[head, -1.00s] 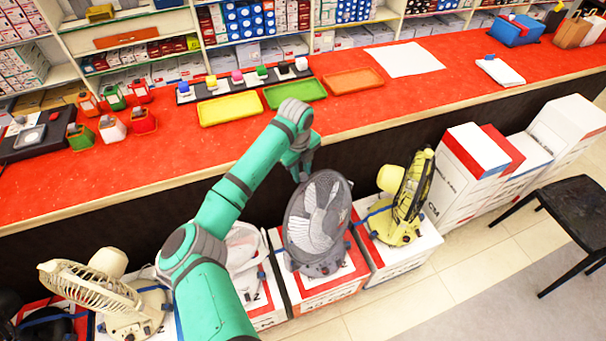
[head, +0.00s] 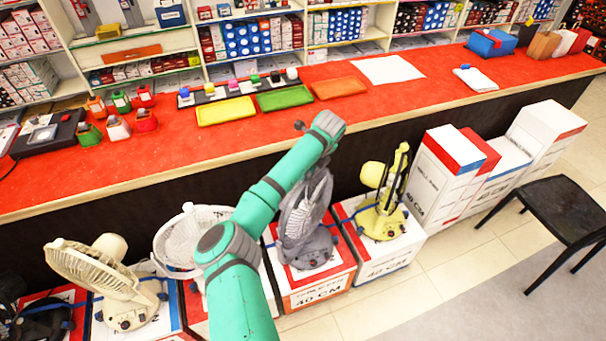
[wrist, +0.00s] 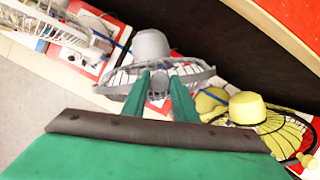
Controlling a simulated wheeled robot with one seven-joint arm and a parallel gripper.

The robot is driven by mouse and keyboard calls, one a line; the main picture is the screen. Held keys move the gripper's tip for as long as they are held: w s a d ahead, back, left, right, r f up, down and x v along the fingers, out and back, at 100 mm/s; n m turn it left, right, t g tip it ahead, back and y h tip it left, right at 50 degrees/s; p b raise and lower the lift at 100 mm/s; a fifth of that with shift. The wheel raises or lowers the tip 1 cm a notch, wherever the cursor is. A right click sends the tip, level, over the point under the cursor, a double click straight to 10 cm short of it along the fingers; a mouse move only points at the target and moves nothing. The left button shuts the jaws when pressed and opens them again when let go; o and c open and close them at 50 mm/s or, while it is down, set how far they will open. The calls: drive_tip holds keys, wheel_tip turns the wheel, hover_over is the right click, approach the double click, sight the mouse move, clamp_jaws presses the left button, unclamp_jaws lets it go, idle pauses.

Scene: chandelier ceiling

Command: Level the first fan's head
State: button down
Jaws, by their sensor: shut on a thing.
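The grey fan (head: 300,222) stands on a red-and-white box (head: 318,284) in front of the counter, its head seen nearly side-on. In the wrist view, my gripper (wrist: 163,74) has its two green fingers shut on part of the grey fan's head (wrist: 118,86), by the cage rim below the grey motor housing. The exact contact is partly hidden by the fingers. In the head view my arm comes over the fan from the front, and the fingers are hidden. I cannot tell which fan is the first.
A yellow fan (head: 384,205) stands to the right, close by. A white fan (head: 180,240) and a cream fan (head: 105,280) stand to the left. The red counter (head: 230,165) runs behind. Boxes (head: 448,172) and a black chair (head: 550,215) are at right, with clear floor in front.

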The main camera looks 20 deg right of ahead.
drive_tip(key=shift+s+d+f, duration=0.2)
drive_tip(key=shift+s, duration=0.15)
drive_tip(key=c, duration=1.4)
unclamp_jaws()
drive_tip(key=shift+c, duration=0.2)
drive_tip(key=shift+r, duration=0.1)
drive_tip(key=shift+w, duration=0.1)
drive_tip(key=shift+d+r, duration=0.1)
drive_tip(key=shift+r, duration=0.5)
drive_tip(key=a+v, duration=0.1)
drive_tip(key=v, duration=0.8)
drive_tip(key=shift+s+d+r, duration=0.3)
drive_tip(key=shift+s+d, duration=0.05)
drive_tip(key=shift+d, duration=0.15)
